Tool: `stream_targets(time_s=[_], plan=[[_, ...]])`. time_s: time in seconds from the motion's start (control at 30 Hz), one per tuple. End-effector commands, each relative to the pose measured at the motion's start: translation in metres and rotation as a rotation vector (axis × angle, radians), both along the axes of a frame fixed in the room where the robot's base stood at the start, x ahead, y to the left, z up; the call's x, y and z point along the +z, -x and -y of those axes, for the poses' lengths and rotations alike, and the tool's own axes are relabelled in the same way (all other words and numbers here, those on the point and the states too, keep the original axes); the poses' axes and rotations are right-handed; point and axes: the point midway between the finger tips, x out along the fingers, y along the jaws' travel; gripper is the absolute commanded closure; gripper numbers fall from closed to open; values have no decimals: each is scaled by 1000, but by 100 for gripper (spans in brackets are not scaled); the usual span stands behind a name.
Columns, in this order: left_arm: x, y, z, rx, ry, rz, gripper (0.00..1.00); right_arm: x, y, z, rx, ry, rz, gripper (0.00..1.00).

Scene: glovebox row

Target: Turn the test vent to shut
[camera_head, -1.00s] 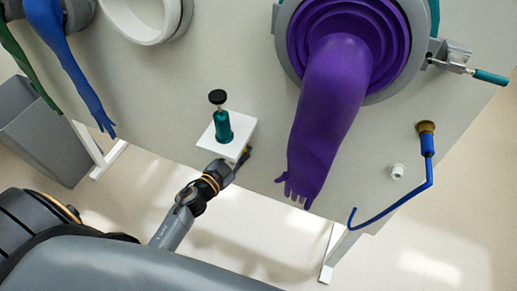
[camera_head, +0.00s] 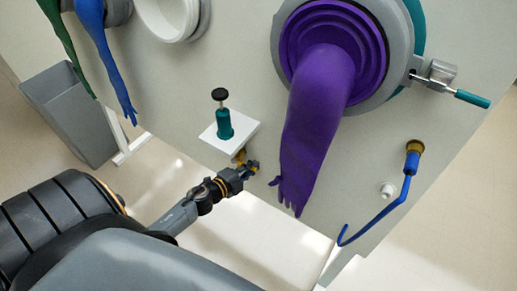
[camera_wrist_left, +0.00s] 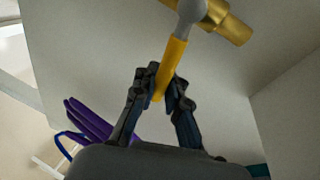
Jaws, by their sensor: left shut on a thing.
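The test vent is a small brass valve (camera_wrist_left: 228,22) with a grey hub and a yellow lever (camera_wrist_left: 172,62). In the left wrist view the lever stands roughly crosswise to the brass body. My left gripper (camera_wrist_left: 160,95) is shut on the lever's free end, with a finger on each side. In the head view the brass valve (camera_head: 239,156) shows small below the white shelf, and my left gripper (camera_head: 250,169) is just below and right of it. The gripper hides most of the lever there. My right gripper is not in view.
A teal bottle-like part with a black knob (camera_head: 221,115) stands on the white shelf (camera_head: 240,138). A purple glove (camera_head: 315,120) hangs close to the right of my gripper. A blue hooked tube (camera_head: 385,210) and a grey bin (camera_head: 70,115) are farther off.

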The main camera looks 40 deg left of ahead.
Motion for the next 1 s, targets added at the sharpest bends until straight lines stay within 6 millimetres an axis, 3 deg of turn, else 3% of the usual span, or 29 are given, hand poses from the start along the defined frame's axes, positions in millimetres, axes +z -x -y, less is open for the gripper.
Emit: stream_targets(time_s=[0.03, 0.4, 0.93, 0.97, 1.0], plan=[[-8, 4, 1, -8, -28, -10, 100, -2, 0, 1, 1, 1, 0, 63], [-17, 5, -1, -25, -167, -14, 100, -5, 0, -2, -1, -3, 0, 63], [-19, 6, -1, -26, -188, -17, 100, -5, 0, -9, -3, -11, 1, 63], [-19, 6, -1, -26, -188, -17, 83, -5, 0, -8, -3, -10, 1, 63], [-19, 6, -1, -26, -188, -17, 75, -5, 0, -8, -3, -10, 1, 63]])
